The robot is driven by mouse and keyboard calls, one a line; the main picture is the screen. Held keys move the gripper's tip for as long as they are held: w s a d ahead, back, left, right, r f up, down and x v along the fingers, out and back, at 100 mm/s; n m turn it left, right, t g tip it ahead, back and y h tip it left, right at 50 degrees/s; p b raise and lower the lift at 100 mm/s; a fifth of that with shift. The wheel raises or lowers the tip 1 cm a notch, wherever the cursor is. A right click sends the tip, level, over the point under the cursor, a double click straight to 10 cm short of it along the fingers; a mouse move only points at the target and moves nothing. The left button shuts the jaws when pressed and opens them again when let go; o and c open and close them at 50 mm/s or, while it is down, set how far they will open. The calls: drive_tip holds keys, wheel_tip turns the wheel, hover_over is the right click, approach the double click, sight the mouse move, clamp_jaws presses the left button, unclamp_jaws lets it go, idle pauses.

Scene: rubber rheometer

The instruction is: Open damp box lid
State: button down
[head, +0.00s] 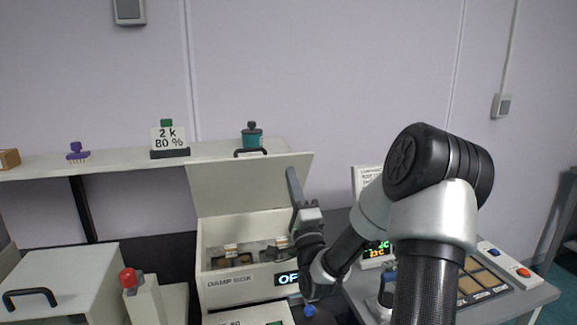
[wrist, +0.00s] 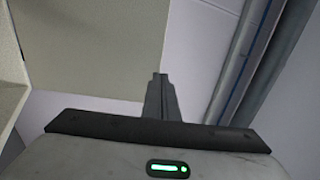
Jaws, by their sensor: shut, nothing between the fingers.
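The damp box (head: 232,279) is a cream box labelled "DAMP BOX" in the lower middle of the head view. Its lid (head: 228,187) stands raised and tilted back, with a dark handle (head: 250,152) at its top edge. Several small items show inside the open box. My gripper (head: 292,175) is in front of the lid's right part, fingers pointing up, shut and empty. In the wrist view, the closed fingers (wrist: 159,80) point up and a pale panel, likely the lid (wrist: 95,50), fills the upper left. I cannot tell if the fingers touch it.
A cream box with a black handle (head: 30,296) and a red-knobbed post (head: 130,282) stand left. A panel with tan squares (head: 478,280) lies right.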

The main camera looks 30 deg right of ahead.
sight(285, 156)
drive_tip(key=shift+x, duration=2.15)
drive_tip(key=shift+g, duration=0.8)
drive_tip(key=w+r+p, duration=0.2)
drive_tip(key=p, duration=0.1)
drive_tip(key=w+r+p, duration=0.1)
drive_tip(key=shift+w+d+r+p, duration=0.15)
drive_tip(key=shift+d+r+p, duration=0.15)
drive_tip(key=shift+d+r, duration=0.05)
drive_tip(key=shift+w+d+r+g+b, duration=0.1)
drive_tip(key=shift+w+d, duration=0.05)
drive_tip(key=shift+w, duration=0.5)
drive_tip(key=shift+w+d+r+g+b, duration=0.1)
drive_tip(key=shift+w+r+b, duration=0.05)
drive_tip(key=shift+w, duration=0.5)
drive_tip(key=shift+w+d+r+g+b, duration=0.1)
drive_tip(key=shift+w+d, duration=0.05)
drive_tip(key=shift+w, duration=0.45)
drive_tip(key=shift+f, duration=0.1)
